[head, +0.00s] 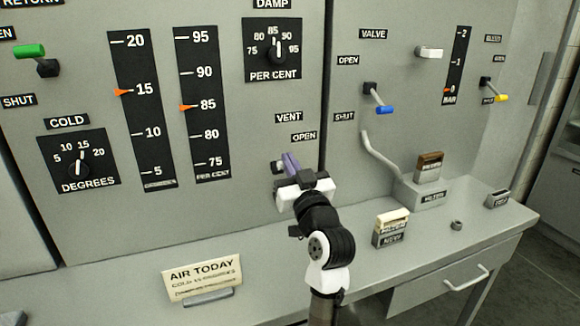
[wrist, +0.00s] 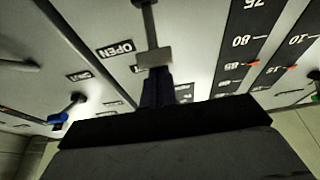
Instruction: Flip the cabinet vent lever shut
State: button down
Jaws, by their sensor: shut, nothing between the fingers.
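The vent lever's dark pivot (head: 278,168) shows in the head view below the VENT and OPEN labels, just left of my gripper. Its dark stem (wrist: 148,18) shows at the top of the wrist view. My gripper (head: 290,162) is shut, with its narrow purple-blue fingers close to the panel beside the lever. In the wrist view a pale grey block (wrist: 154,58) lies at the finger ends; I cannot tell whether it touches them. My gripper hides part of the lever, and its exact tilt is unclear.
The valve lever with a blue handle (head: 385,109) stands to the right. A damp dial (head: 277,51) is above, and gauges are at left. A bench (head: 480,222) below carries a sign (head: 202,277) and small blocks (head: 391,227). The panel's lower middle is bare.

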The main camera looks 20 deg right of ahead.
jog(key=shift+s+f+t+b, duration=0.15)
jog(key=shift+f+t+b, duration=0.2)
jog(key=shift+b, duration=0.7)
notch_tip(320, 180, down, 6)
jog(key=s+b, duration=0.1)
jog(key=b, duration=0.8)
jog(key=b+v, duration=0.2)
jog(key=v, duration=0.5)
jog(key=shift+s, duration=0.2)
jog(key=shift+f, duration=0.15)
